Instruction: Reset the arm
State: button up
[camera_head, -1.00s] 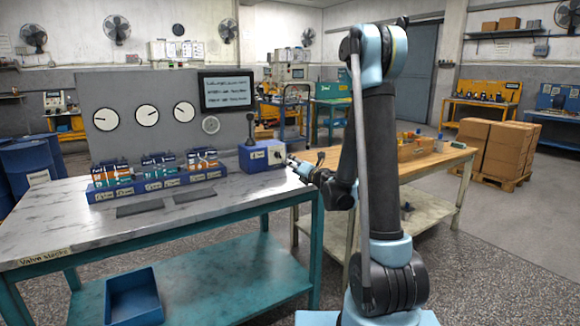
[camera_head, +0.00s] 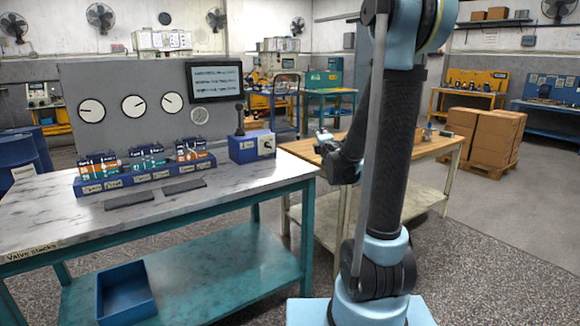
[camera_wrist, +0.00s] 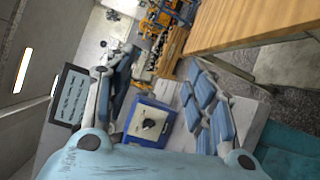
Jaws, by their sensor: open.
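My gripper (camera_head: 325,142) is open and empty, held in the air beside the right end of the marble-topped bench (camera_head: 70,215). My own arm partly hides it in the head view. In the wrist view my gripper (camera_wrist: 162,60) shows its two fingers spread apart, with nothing between them. A blue control box (camera_head: 243,148) with a black lever and a round knob stands on the bench's right end, to the left of my gripper and apart from it. The box also shows in the wrist view (camera_wrist: 160,107).
Valve stacks sit in a blue rack (camera_head: 150,178) on the bench, before a grey panel with gauges and a screen (camera_head: 215,82). A blue bin (camera_head: 125,293) is on the lower shelf. A wooden table (camera_head: 425,150) stands behind my arm. Cardboard boxes (camera_head: 490,135) stand right.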

jog(key=s+d+f+m+g+h, duration=0.3)
jog(key=s+d+m, duration=0.3)
jog(key=s+m, duration=0.15)
jog(key=s+d+f+m+g+h, duration=0.35)
jog(key=s+d+m, duration=0.25)
jog(key=s, duration=0.2)
jog(key=s+a+f+m+g+y, duration=0.1)
jog(key=s+f+m+g, duration=0.1)
jog(key=s, duration=0.6)
jog(key=s+a+f+m+g+y, duration=0.2)
jog(key=s+f+m+g, duration=0.1)
jog(key=s, duration=0.6)
jog(key=s+a+f+m+g+y, duration=0.2)
jog(key=s+f+g, duration=0.2)
jog(key=s, duration=0.5)
notch_tip(320, 180, down, 2)
jog(key=shift+a+f, duration=0.2)
jog(key=shift+m, duration=0.25)
